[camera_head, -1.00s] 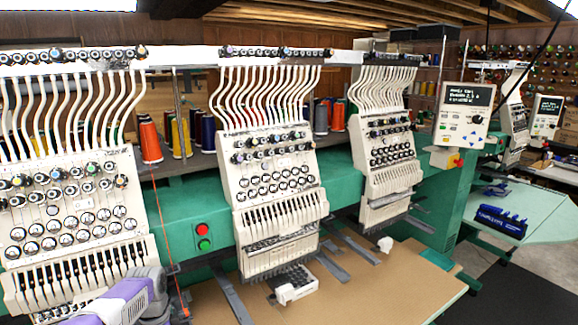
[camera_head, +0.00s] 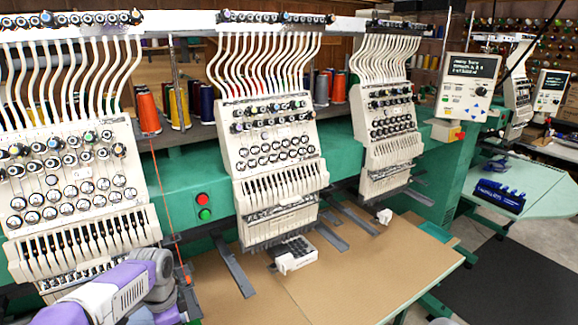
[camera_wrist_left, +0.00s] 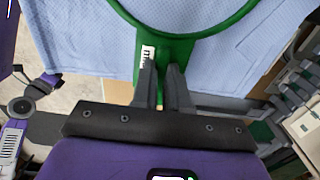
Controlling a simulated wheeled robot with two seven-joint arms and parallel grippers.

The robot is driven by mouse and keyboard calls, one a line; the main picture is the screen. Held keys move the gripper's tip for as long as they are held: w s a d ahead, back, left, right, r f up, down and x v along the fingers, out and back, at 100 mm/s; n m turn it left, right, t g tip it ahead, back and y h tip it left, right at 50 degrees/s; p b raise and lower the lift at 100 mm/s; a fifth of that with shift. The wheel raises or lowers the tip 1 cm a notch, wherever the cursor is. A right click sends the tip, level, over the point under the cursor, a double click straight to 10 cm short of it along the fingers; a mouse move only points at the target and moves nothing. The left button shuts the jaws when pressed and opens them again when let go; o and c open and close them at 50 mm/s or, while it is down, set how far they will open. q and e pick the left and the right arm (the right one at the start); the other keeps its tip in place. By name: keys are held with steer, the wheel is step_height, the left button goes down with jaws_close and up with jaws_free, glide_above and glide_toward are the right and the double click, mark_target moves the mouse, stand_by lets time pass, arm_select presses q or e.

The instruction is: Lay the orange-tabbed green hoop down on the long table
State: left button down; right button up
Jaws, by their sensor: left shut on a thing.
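In the left wrist view my left gripper (camera_wrist_left: 163,72) is shut on the bracket of a green hoop (camera_wrist_left: 180,38). Light blue cloth (camera_wrist_left: 80,50) spans the hoop and spreads beyond it. A white label with dark marks sits on the bracket beside the fingers. I see no orange tab on the visible part, and the hoop's far side is cut off. The hoop does not show in the head view, where only my left arm enters at the lower left. The long tan table (camera_head: 390,285) runs in front of the embroidery machine. My right gripper is not in view.
Embroidery heads (camera_head: 268,165) overhang the table's back, with grey arms (camera_head: 232,268) reaching over it. A small white and black box (camera_head: 292,254) and a small white piece (camera_head: 384,216) sit on the table. Its front right is bare.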

arm_select(q)
steer(key=shift+s+d, duration=0.3)
steer(key=shift+s, duration=0.2)
